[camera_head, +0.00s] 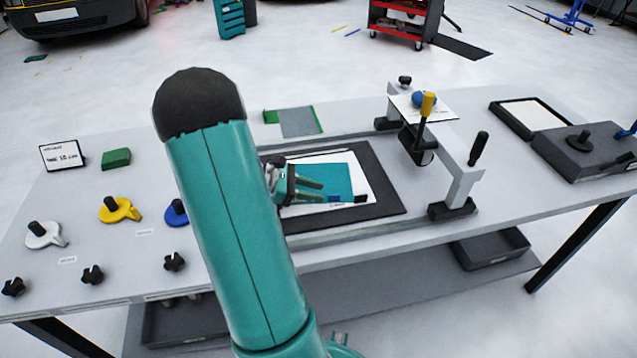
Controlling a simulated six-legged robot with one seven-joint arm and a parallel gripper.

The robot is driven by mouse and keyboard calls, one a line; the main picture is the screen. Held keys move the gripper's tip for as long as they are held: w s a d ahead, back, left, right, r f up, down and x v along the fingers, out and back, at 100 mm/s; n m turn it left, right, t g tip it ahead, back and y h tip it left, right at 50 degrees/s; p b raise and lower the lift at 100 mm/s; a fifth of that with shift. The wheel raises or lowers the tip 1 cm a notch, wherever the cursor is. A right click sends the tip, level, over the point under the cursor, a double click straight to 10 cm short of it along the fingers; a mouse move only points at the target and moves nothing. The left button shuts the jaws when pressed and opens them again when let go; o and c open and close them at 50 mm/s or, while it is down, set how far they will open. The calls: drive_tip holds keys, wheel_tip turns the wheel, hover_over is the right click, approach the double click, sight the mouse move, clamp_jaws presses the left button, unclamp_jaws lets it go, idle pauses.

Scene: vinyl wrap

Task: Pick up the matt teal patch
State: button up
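The matt teal patch (338,174) is a flat teal rectangle on a white sheet (364,188), which lies on a dark mat (385,205) in the middle of the table. A small dark blue piece (361,199) shows at its lower right corner. My gripper (324,191) is over the left part of the patch, with its fingers pointing right. The two fingers look apart, with nothing visible between them. They hide part of the patch's left side. I cannot tell whether they touch it.
A gantry-like frame (462,185) with a yellow-handled tool (427,104) stands right of the mat. Yellow (118,210) and white (44,236) knobbed pieces lie at the left. A green block (116,159) and a grey-green sheet (298,122) lie farther back. My arm hides the table's left middle.

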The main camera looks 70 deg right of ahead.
drive_tip(key=x, duration=0.5)
drive_tip(key=shift+s, duration=0.2)
drive_tip(key=shift+a, duration=0.1)
drive_tip(key=shift+c, duration=0.4)
clamp_jaws()
